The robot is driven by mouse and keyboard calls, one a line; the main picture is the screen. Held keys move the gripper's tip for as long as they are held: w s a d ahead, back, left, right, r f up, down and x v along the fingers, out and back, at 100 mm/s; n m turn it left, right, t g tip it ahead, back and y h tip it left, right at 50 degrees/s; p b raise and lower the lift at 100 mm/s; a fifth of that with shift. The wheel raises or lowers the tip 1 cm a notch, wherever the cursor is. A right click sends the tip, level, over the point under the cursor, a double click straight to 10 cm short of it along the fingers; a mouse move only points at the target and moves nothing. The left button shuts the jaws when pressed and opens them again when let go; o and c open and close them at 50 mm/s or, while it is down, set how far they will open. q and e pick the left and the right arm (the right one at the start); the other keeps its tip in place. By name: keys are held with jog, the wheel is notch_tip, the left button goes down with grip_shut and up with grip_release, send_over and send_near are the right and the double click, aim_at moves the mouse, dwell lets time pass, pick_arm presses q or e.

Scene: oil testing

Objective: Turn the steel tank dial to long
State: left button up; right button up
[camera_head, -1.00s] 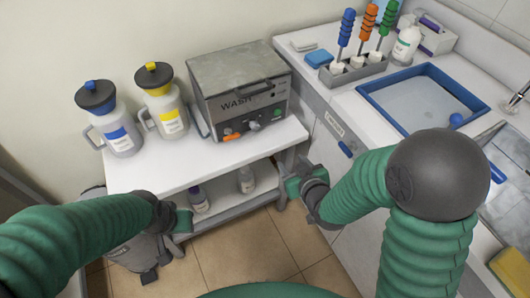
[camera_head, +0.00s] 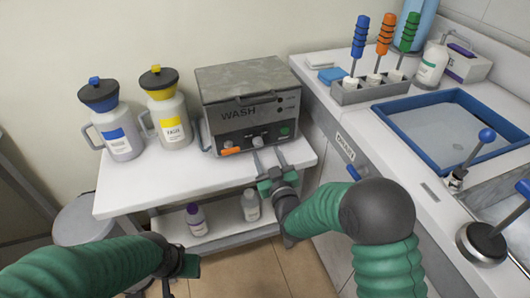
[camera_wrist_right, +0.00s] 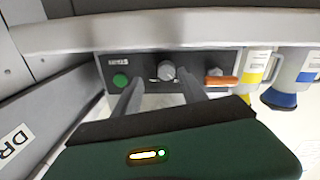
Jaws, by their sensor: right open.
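The steel tank (camera_head: 250,88), marked WASH, stands on the white shelf table. Its front panel has a grey dial (camera_head: 257,142) in the middle, an orange part at left and a green button at right. My right gripper (camera_head: 268,157) is open, just in front of and below the panel. In the right wrist view the dial (camera_wrist_right: 167,72) shows beyond and between the two spread fingers (camera_wrist_right: 160,95); contact cannot be made out. The dial's setting is too small to read. My left gripper (camera_head: 178,268) is low at left, away from the tank; its jaws are unclear.
A blue-labelled jug (camera_head: 122,138) and a yellow-labelled jug (camera_head: 170,120) stand left of the tank. Two bottles stand on the lower shelf.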

aim_at(259, 145)
jog(key=w+a, duration=0.3)
jog(key=shift+d, duration=0.7)
jog(key=shift+c, duration=0.2)
jog(key=shift+d, duration=0.1)
jog(key=shift+c, duration=1.2)
jog(key=shift+a+r, duration=0.1)
jog(key=shift+a, duration=0.3)
grip_shut()
